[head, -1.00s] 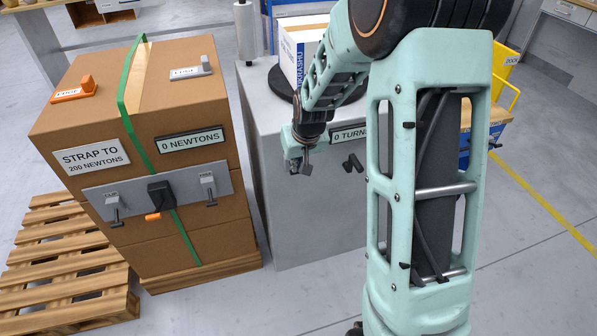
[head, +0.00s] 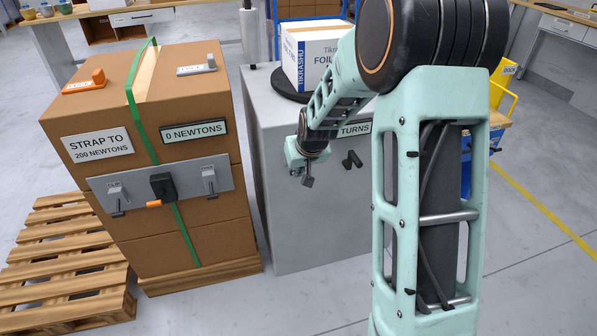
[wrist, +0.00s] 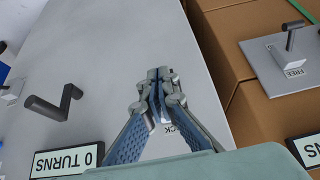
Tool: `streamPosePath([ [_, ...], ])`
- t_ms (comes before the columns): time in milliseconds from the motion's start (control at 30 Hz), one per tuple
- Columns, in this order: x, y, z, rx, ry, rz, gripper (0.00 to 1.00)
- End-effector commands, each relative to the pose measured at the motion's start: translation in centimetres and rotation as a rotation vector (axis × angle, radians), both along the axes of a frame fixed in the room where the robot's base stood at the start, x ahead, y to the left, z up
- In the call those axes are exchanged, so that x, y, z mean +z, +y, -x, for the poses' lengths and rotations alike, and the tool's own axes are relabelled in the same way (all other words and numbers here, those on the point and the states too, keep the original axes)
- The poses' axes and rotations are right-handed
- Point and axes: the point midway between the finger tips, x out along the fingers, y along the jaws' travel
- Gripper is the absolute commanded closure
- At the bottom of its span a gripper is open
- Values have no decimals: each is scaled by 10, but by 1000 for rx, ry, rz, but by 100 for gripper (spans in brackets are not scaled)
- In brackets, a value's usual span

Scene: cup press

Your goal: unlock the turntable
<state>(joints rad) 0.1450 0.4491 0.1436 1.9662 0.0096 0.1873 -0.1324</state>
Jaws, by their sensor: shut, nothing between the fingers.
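The turntable is a black disc (head: 289,84) on top of a grey cabinet (head: 275,130), with a white and blue carton (head: 312,55) standing on it. My gripper (head: 307,181) hangs in front of the cabinet's front face, near its left edge. In the wrist view my gripper (wrist: 160,82) is shut and holds nothing. It covers most of a label (wrist: 168,127) whose end reads "CK". Any lever by that label is hidden, and I cannot tell whether the fingers touch it. A dark crank handle (head: 352,159) sticks out beside it, also in the wrist view (wrist: 57,102).
A "0 TURNS" sign (wrist: 67,160) sits on the cabinet face. Stacked brown cartons (head: 100,110) with a green strap (head: 140,120) stand close on the left, carrying a grey panel (head: 135,190) with protruding levers. A pallet (head: 60,260) lies at the far left. Floor in front is clear.

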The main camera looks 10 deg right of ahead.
Motion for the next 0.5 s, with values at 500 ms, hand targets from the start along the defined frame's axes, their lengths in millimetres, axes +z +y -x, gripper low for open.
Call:
streamPosePath([
  [500,-11,0,1,0,1,0,100],
])
